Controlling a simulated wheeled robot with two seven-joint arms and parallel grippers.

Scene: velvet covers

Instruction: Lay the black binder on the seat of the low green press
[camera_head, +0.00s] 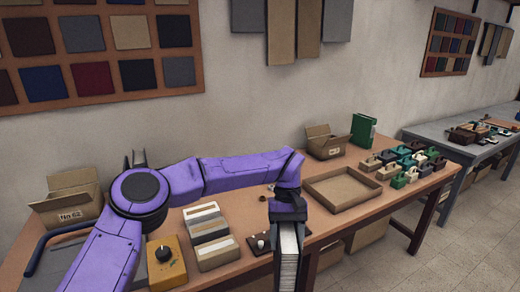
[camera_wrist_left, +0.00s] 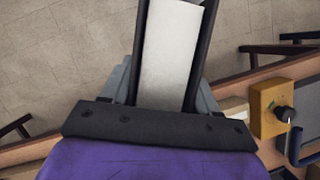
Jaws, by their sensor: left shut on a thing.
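My left gripper (camera_head: 288,208) is shut on the black binder (camera_head: 288,262), which hangs upright below it with its pale page block showing between dark covers. The binder also fills the upper middle of the left wrist view (camera_wrist_left: 172,55), over tiled floor. In the head view it hangs before the table's front edge, its lower end cut off by the frame. A cluster of small handled pieces (camera_head: 404,163), some green, stands at the right of the table; I cannot tell whether one is the low green press. My right gripper is not in view.
On the wooden table (camera_head: 240,206) are a shallow empty tray (camera_head: 343,188), an open carton (camera_head: 324,142), an upright green binder (camera_head: 363,130), pale boxes (camera_head: 210,235) and a yellow box with a black knob (camera_head: 166,262). A grey table (camera_head: 450,143) stands farther right. Floor is clear at right front.

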